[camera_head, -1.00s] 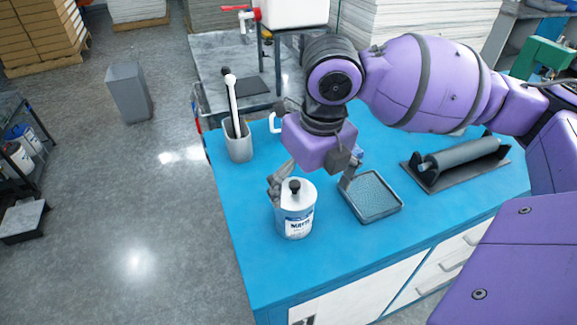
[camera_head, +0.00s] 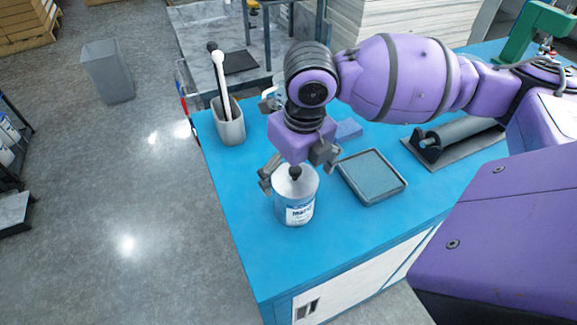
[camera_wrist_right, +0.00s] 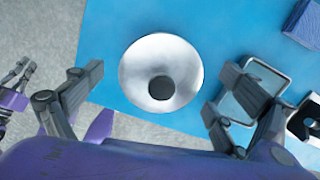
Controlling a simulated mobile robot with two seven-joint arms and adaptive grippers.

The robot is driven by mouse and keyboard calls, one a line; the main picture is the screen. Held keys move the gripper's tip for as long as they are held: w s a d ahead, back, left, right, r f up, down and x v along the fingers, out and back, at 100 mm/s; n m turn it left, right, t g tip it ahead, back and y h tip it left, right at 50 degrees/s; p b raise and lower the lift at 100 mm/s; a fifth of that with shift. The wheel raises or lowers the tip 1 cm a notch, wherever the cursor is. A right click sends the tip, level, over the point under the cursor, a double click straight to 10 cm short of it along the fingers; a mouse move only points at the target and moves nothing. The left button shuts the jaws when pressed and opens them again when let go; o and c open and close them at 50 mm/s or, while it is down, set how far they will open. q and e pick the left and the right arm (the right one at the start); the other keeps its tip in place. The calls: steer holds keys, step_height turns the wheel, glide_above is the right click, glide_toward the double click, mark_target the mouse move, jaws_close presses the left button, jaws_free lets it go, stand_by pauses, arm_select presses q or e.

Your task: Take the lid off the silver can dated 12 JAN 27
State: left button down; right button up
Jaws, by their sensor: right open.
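A silver can (camera_head: 297,207) with a blue and white label stands upright on the blue worktop (camera_head: 262,250). Its lid (camera_head: 290,179) is on, with a black knob (camera_head: 295,171) at the centre. The label's date is too small to read. My right gripper (camera_head: 294,178) is open, just above the can, with its fingers apart on either side of the lid. In the right wrist view the round silver lid (camera_wrist_right: 177,70) with its black knob (camera_wrist_right: 161,88) lies between the open fingers (camera_wrist_right: 160,90), touching neither.
A grey holder (camera_head: 230,128) with long-handled tools stands at the back left. A roller (camera_head: 465,134) on a dark base lies further right. The front worktop is clear.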

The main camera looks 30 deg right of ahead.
steer(key=shift+r, duration=0.1)
steer(key=c, duration=1)
steer(key=shift+r, duration=0.1)
